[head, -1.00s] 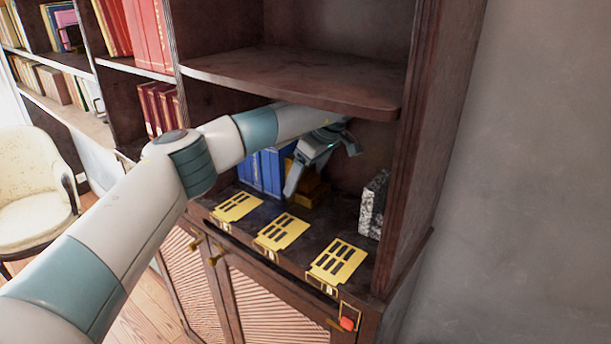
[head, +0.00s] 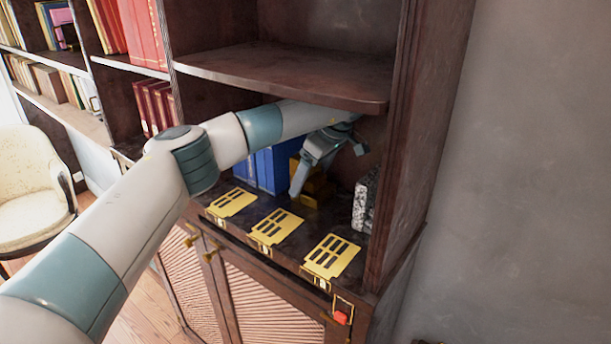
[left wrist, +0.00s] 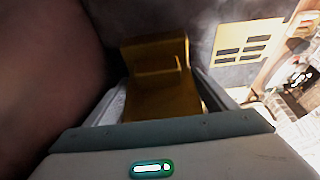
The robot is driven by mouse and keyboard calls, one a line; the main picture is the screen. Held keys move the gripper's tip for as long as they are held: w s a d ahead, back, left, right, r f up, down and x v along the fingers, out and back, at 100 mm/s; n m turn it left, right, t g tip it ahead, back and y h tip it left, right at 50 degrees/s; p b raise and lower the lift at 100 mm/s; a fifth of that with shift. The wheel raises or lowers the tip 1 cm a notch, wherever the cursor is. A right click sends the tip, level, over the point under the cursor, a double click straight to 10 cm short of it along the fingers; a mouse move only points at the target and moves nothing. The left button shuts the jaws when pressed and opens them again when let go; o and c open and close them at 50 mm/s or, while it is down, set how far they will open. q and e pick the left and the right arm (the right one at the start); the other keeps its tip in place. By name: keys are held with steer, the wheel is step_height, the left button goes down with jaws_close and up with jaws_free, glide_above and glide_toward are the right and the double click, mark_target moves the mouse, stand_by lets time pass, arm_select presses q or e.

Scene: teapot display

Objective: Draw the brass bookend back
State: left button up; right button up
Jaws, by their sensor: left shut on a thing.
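The brass bookend (head: 318,192) stands on the dark shelf, just right of the blue books (head: 275,168). My left gripper (head: 308,181) reaches in under the upper shelf and is shut on the bookend; one finger shows in front of it and the other is mostly hidden. In the left wrist view the bookend (left wrist: 160,92) sits between the two fingers, its upright plate and a raised bar showing. Its lower part is hidden by my gripper body. My right gripper is not in view.
Three yellow slotted plates, left (head: 231,203), middle (head: 276,227) and right (head: 332,257), lie along the shelf's front edge. A speckled stone block (head: 364,203) stands by the right side panel (head: 418,150). The upper shelf (head: 285,77) hangs close above my forearm.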

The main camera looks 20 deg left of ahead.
arm_select(q)
steer(key=shift+s+d, duration=0.2)
steer(key=shift+d, duration=0.45)
steer(key=o, duration=2.2)
steer(key=shift+a, duration=0.1)
